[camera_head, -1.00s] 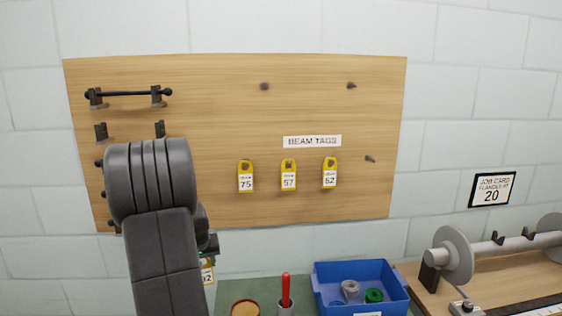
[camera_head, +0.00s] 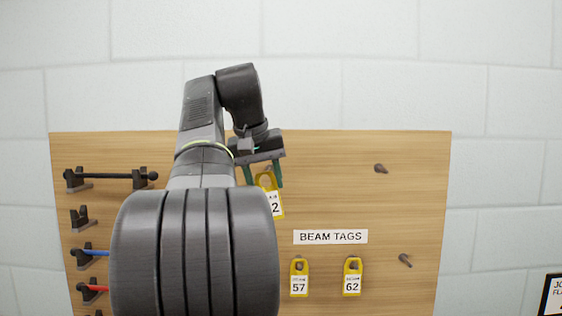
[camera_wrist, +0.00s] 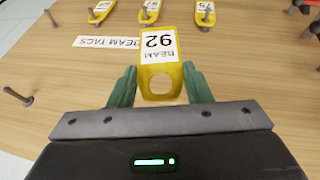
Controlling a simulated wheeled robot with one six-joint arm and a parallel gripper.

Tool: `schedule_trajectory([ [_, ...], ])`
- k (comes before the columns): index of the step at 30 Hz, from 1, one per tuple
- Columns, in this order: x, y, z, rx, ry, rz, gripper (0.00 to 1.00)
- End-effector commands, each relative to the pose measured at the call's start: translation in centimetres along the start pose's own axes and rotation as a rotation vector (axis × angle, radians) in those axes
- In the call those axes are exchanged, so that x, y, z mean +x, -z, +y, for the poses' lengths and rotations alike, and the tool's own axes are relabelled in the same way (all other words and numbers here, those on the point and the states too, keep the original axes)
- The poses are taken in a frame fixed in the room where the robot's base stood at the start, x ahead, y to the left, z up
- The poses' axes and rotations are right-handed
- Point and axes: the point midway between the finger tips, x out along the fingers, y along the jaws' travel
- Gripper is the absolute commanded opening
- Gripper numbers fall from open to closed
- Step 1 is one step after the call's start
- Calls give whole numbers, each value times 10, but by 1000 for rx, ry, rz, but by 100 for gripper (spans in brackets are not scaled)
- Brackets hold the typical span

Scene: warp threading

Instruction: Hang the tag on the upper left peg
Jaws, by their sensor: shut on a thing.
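The yellow tag (camera_head: 277,205) has a white label, partly hidden in the head view, where only a 2 shows. In the wrist view the tag (camera_wrist: 158,50) reads BEAM 92, upside down, with its hole toward my gripper. My gripper (camera_head: 264,178) is shut on the tag's holed end, one green finger on each side; the wrist view shows the fingers (camera_wrist: 160,88) too. The tag hangs slightly tilted in front of the upper part of the wooden board (camera_head: 330,205). The upper left peg cannot be made out; gripper and tag cover that area.
The upper right peg (camera_head: 380,168) and a lower right peg (camera_head: 404,260) are bare. Tags 57 (camera_head: 299,279) and 62 (camera_head: 352,278) hang below the BEAM TAGS sign (camera_head: 330,237). Tag 75 (camera_wrist: 205,14) shows in the wrist view. A black rod (camera_head: 112,177) sits on brackets at left.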

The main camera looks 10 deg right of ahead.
Motion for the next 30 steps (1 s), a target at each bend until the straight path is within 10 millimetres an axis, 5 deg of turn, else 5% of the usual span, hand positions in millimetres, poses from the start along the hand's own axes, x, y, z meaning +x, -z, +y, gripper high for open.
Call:
schedule_trajectory([
  [6,-27,-9,11,6,-12,-4,12],
  [30,-6,30,10,6,-13,-4,12],
])
